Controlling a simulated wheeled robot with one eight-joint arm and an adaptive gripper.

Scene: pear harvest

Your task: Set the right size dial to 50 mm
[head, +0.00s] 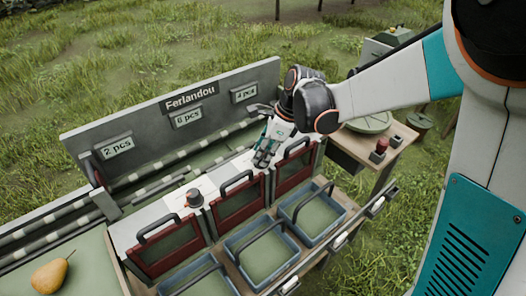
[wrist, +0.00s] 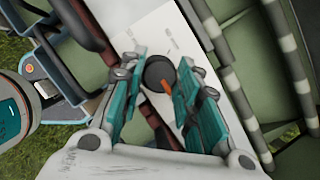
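The right size dial (wrist: 158,70) is a dark round knob with an orange pointer, on a white plate (wrist: 150,35) with faint markings I cannot read. In the wrist view it sits between my gripper's fingers (wrist: 160,88), which are spread apart. The right finger is close to the dial's edge; I cannot tell if they touch. The orange pointer points to the lower right in that view.
Red-framed gates with dark handles (head: 238,202) line the front, with blue crates (head: 262,246) below them. The grey sign board (head: 170,112) stands behind. A pear (head: 52,273) lies at the lower left. A red button (head: 381,146) is on the right table.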

